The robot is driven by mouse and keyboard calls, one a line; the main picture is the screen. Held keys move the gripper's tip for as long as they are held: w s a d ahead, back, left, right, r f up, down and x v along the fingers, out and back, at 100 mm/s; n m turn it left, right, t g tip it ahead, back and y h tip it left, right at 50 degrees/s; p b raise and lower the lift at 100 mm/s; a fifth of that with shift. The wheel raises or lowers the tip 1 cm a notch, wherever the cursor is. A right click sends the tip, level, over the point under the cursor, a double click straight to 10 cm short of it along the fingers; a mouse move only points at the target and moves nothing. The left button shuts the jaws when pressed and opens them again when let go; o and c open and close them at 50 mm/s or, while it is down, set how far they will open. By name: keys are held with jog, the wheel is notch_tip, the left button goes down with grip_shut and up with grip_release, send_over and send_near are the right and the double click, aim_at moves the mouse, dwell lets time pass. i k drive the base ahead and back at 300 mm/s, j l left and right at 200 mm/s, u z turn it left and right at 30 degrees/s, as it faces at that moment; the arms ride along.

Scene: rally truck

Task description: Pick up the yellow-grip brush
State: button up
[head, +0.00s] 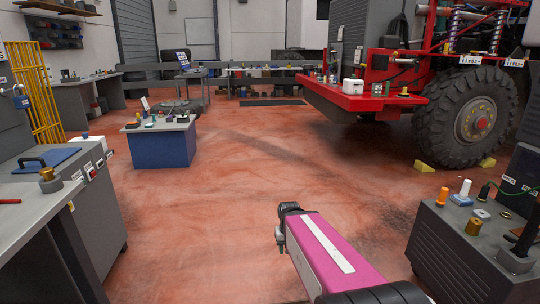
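I cannot pick out the yellow-grip brush for certain in the head view; many small items on the surfaces are too small to tell apart. My gripper (281,238) is at the far end of my pink arm, low in the middle of the picture over open floor. It is far from every work surface and touches nothing that I can see. Its fingers are too small and partly hidden, so I cannot tell whether they are open or shut.
A grey cabinet (450,250) with several small items stands at the right. A blue low bench (163,147) with small items stands left of centre. A grey workbench (95,190) is at the left. The red truck (345,101) is at the back right. The floor between is clear.

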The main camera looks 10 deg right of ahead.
aim_at(447, 45)
jog(key=i, duration=0.85)
jog(key=i+j+z, duration=0.15)
jog(key=i, duration=0.7)
jog(key=i+l+z, duration=0.15)
jog(key=i+z, duration=0.25)
jog(key=i, duration=0.25)
jog(key=i+z, duration=0.4)
jog(key=i, duration=0.2)
jog(key=i+j+z, duration=0.25)
jog(key=i+z, duration=0.2)
jog(key=i, duration=0.2)
jog(key=i+l+z, duration=0.2)
jog(key=i+z, duration=0.15)
jog(key=i, duration=0.65)
jog(key=i+j+z, duration=0.1)
jog(key=i+z, duration=0.25)
jog(key=i, duration=0.65)
jog(key=i+l+u, duration=0.1)
jog(key=i, duration=0.3)
